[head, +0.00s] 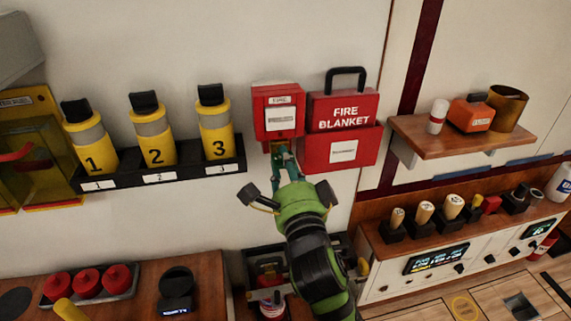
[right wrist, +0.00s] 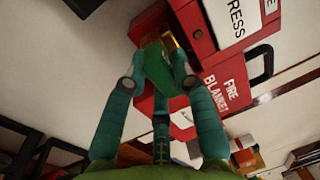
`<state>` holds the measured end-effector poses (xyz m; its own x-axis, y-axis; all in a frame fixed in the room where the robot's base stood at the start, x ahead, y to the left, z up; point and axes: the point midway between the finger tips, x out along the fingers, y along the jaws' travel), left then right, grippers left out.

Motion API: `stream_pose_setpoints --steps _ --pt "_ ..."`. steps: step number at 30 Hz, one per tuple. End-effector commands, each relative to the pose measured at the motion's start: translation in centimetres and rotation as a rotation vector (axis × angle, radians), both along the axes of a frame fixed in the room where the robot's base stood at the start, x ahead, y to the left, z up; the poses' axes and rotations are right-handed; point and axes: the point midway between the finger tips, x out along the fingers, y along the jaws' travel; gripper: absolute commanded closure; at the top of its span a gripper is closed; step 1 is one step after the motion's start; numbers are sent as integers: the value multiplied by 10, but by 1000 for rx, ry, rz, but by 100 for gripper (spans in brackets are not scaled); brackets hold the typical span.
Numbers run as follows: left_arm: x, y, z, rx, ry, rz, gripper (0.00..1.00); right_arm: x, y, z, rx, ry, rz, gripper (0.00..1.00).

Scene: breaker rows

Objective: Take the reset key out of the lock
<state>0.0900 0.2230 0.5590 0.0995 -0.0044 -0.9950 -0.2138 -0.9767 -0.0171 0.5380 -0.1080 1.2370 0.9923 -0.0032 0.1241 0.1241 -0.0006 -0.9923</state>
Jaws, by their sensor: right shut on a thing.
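My right gripper (head: 283,150) reaches up to the lower edge of the red FIRE box (head: 278,98) on the wall. In the right wrist view its teal fingers (right wrist: 156,82) are shut on a green piece (right wrist: 155,62), which looks like the head of the reset key. A brass-coloured part (right wrist: 169,40) shows just beyond it, at the red box (right wrist: 192,30). The lock is mostly hidden by the fingers and the key, and I cannot tell how deep the key sits. My left gripper is not in view.
The red fire blanket case (head: 342,118) hangs close on the right. A rack (head: 190,170) with yellow numbered cylinders is on the left. A wooden shelf (head: 450,144) stands out at the right, above a control console (head: 440,260). The wall above is clear.

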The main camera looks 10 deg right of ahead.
Motion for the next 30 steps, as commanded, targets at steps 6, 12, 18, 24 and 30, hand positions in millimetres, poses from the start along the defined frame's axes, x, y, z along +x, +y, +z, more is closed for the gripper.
stream_pose_setpoints --steps 6,12,18,24,30 --pt "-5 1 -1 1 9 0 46 -5 0 -1 1 1 0 100" --pt "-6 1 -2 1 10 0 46 -11 1 -1 1 2 1 100" --pt "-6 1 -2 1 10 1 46 -17 1 -1 1 1 1 100" --pt "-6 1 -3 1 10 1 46 -23 0 0 0 0 0 100" --pt "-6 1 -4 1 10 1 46 -29 0 -1 1 1 0 100"
